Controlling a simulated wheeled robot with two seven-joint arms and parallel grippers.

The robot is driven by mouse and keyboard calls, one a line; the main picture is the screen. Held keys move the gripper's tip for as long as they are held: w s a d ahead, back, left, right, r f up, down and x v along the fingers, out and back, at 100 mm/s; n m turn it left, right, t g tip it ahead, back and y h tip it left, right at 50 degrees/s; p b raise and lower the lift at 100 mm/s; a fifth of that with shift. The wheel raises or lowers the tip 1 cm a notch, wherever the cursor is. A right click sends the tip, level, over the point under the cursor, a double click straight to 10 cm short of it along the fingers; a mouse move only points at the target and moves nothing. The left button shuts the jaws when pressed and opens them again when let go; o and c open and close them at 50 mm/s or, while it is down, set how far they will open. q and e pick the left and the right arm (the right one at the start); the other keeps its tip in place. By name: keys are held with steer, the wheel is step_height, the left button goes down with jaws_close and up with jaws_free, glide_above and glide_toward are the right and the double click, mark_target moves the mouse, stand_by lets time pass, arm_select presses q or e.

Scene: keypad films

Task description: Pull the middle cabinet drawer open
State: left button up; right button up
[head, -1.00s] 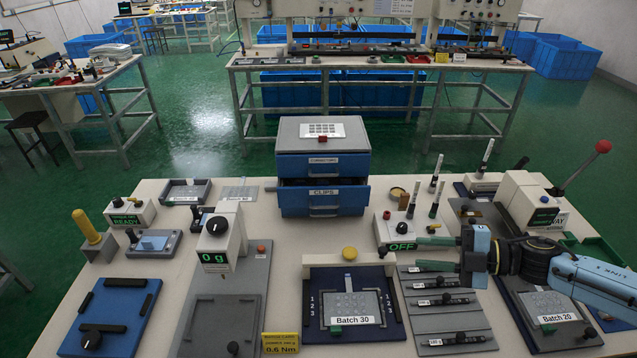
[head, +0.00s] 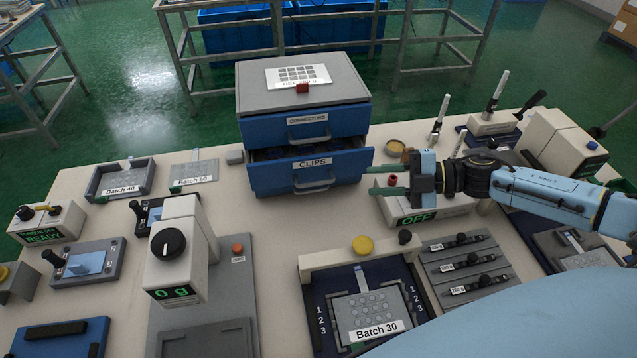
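The blue cabinet with a grey top (head: 262,84) stands at the back of the table. Its upper drawer (head: 268,126), labelled CONNECTORS, is closed. The drawer below, labelled CLIPS (head: 270,176), stands slightly out, with a dark gap showing above its front. Its handle (head: 313,187) is a grey bar under the label. I cannot make out a further drawer beneath it. My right gripper (head: 388,180) is just right of the CLIPS drawer, pointing left, with its green fingers apart and nothing between them. My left gripper is out of view.
An OFF box (head: 424,212) lies below my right gripper. A scale (head: 178,255) stands at front left, and a Batch 30 fixture (head: 312,262) is in front of the cabinet. Bare table top (head: 262,222) lies between cabinet and fixture.

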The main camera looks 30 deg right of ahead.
mark_target(318, 184)
steer(key=x, duration=1.2)
steer(key=shift+a, duration=0.35)
steer(key=shift+f, duration=0.1)
jaws_close()
